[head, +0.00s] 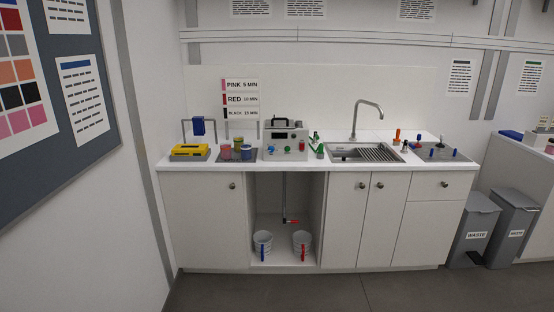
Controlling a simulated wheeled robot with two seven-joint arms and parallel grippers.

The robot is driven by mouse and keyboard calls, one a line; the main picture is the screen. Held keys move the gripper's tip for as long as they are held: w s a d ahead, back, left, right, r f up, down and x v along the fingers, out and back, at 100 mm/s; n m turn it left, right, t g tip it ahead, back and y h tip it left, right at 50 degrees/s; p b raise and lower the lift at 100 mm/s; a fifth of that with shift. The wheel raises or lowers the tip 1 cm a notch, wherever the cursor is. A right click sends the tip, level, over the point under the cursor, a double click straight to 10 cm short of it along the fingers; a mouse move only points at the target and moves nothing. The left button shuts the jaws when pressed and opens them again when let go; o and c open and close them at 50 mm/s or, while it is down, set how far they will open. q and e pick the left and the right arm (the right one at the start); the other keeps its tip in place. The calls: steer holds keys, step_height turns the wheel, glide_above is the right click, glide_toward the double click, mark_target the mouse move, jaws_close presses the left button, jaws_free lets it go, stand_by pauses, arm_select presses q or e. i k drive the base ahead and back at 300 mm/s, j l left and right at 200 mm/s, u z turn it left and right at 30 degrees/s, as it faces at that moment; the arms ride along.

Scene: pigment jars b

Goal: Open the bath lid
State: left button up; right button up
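A grey box-shaped unit (285,141) with a dark display and small coloured knobs stands on the counter, left of the sink. It appears to be the bath. A black handle (287,122) shows on its top, which looks like the lid and appears closed; the detail is too small to be sure. Neither of my grippers is in view.
Jars (237,147) and a yellow device (189,149) stand left of the bath. Green items (319,148) and a sink (365,153) are to its right. Two buckets (263,244) sit in the open bay below. Grey waste bins (473,228) stand at right. The floor in front looks clear.

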mark_target(275, 123)
steer(key=i, duration=1.65)
